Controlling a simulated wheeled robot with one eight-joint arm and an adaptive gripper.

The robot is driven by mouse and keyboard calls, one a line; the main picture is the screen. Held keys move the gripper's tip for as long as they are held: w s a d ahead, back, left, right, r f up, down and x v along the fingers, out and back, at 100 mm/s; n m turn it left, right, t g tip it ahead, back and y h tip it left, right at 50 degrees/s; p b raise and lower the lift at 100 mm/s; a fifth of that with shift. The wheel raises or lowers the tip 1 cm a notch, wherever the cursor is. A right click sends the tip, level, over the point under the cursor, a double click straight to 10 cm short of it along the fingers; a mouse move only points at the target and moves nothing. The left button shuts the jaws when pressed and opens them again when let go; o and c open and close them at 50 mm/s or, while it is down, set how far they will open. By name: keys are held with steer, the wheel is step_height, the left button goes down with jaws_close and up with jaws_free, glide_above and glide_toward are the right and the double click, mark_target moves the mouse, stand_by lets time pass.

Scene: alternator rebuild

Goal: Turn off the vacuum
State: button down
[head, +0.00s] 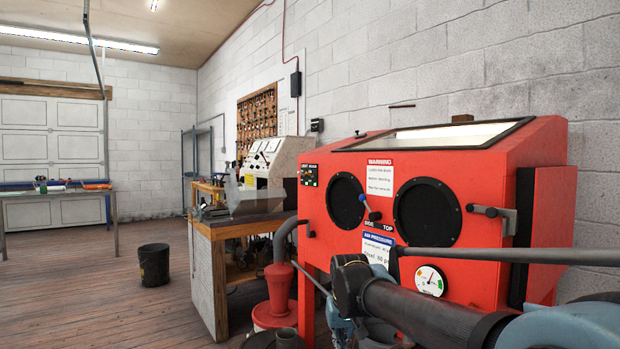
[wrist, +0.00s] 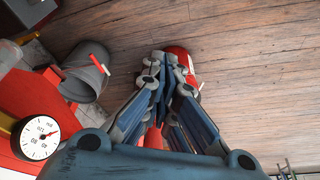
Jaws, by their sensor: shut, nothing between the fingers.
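The red blast cabinet (head: 460,185) stands against the wall at right in the head view. A small control panel (head: 309,175) with small knobs or switches is on its upper left face; its label is too small to read surely. A red cone-shaped collector (head: 281,290) with a grey hose stands at the cabinet's left and looks like part of the vacuum. My gripper (wrist: 163,62) is shut and empty in the wrist view, pointing down toward the floor. A red rounded object (wrist: 184,64) shows just behind the fingertips; I cannot tell whether they touch it.
A pressure gauge (head: 430,281) is on the cabinet front. A workbench (head: 240,225) with a test machine (head: 270,162) stands left of the cabinet. A black bucket (head: 154,265) stands on open wood floor. A grey bucket (wrist: 84,77) is left of my gripper.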

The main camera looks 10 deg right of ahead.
steer(key=w+r+m+t, duration=0.1)
steer(key=w+r+t, duration=0.5)
steer(key=w, duration=0.8)
steer(key=m+t, duration=0.6)
steer(key=t, duration=1)
glide_toward(309, 174)
steer(key=s+d+f, duration=0.1)
steer(key=s, duration=0.1)
steer(key=shift+w+d+r+t, duration=0.1)
steer(key=shift+w+t, duration=0.05)
steer(key=shift+t, duration=0.85)
steer(key=x, duration=1)
